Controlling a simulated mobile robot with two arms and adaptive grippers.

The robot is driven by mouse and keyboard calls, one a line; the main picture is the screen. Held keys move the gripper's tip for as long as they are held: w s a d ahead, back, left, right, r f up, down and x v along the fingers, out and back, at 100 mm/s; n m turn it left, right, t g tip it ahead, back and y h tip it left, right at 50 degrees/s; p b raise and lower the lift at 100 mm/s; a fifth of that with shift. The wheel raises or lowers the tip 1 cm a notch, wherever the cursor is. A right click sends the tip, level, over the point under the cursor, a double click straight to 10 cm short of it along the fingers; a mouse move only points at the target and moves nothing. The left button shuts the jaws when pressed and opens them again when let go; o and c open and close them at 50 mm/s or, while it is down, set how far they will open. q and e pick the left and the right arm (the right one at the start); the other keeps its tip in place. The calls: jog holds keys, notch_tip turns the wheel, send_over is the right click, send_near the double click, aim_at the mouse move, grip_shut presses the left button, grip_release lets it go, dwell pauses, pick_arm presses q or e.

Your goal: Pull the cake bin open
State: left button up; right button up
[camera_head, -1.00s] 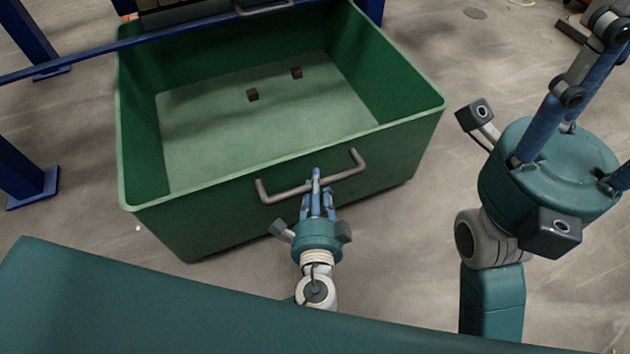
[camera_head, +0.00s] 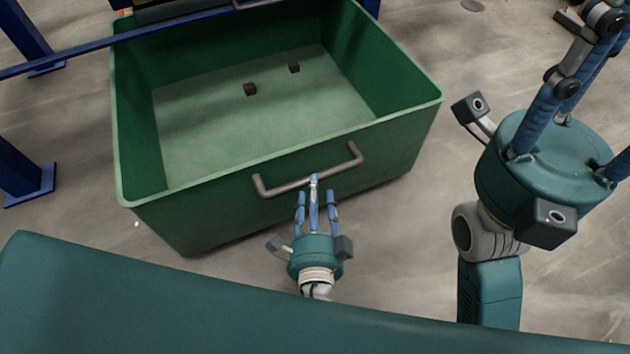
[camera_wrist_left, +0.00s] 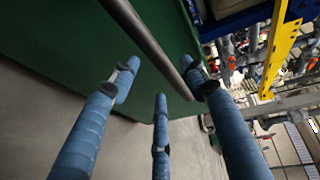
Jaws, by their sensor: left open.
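The green cake bin (camera_head: 240,178) stands on the floor, pulled well out and open at the top. Its grey bar handle (camera_head: 268,188) is on the near wall. My left gripper (camera_head: 315,188) is open and empty at the handle, its middle fingertip overlapping the bar in the head view. In the left wrist view the bar (camera_wrist_left: 148,35) runs between the spread fingers (camera_wrist_left: 160,82), close to the right one; I cannot tell whether they touch. My right gripper's hand (camera_head: 560,165) is raised at the right, with fingertips out of view.
Two small dark lumps (camera_head: 250,89) lie inside the bin. Blue posts (camera_head: 22,170) and a blue rail (camera_head: 75,58) stand at the left and back. Concrete floor (camera_head: 400,235) is clear right of the bin. A yellow frame part (camera_wrist_left: 275,45) shows in the left wrist view.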

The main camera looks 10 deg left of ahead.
pick_arm(q)
jog(key=v, duration=0.7)
dwell(0.4)
